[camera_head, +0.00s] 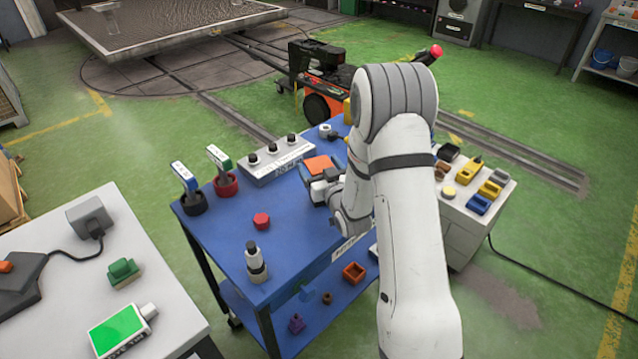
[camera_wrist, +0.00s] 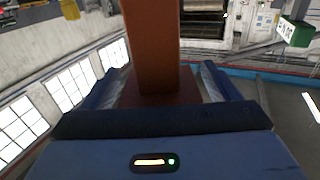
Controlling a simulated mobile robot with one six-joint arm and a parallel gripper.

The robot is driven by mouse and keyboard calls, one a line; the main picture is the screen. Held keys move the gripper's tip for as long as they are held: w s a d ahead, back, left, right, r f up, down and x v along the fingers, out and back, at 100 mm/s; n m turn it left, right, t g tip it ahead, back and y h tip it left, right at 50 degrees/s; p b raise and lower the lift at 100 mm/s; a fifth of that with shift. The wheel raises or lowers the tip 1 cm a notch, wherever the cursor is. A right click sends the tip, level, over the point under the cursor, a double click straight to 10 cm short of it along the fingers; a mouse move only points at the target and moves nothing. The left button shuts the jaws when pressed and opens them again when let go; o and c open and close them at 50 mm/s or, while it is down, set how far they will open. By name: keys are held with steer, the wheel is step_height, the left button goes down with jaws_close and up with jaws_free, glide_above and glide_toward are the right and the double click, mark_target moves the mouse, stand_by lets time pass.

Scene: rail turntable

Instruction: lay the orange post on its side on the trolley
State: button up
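The orange post (camera_head: 318,164) shows in the head view as a small orange block at my gripper, over the back right part of the blue trolley (camera_head: 290,228). In the wrist view the post (camera_wrist: 151,45) runs up the picture from a wider brown-orange base between the blue fingers. My gripper (camera_wrist: 160,88) looks shut on the post, with a finger against each side. In the head view my gripper (camera_head: 322,181) is partly hidden behind my arm. I cannot tell whether the post touches the trolley top.
On the trolley stand a knob box (camera_head: 277,158), two labelled holders, blue (camera_head: 185,178) and green (camera_head: 219,158), a red piece (camera_head: 261,220) and a grey-black post (camera_head: 256,262). The trolley's middle is mostly bare. A white table stands right and another at front left.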

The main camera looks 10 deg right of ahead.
jaws_close()
stand_by(0.8)
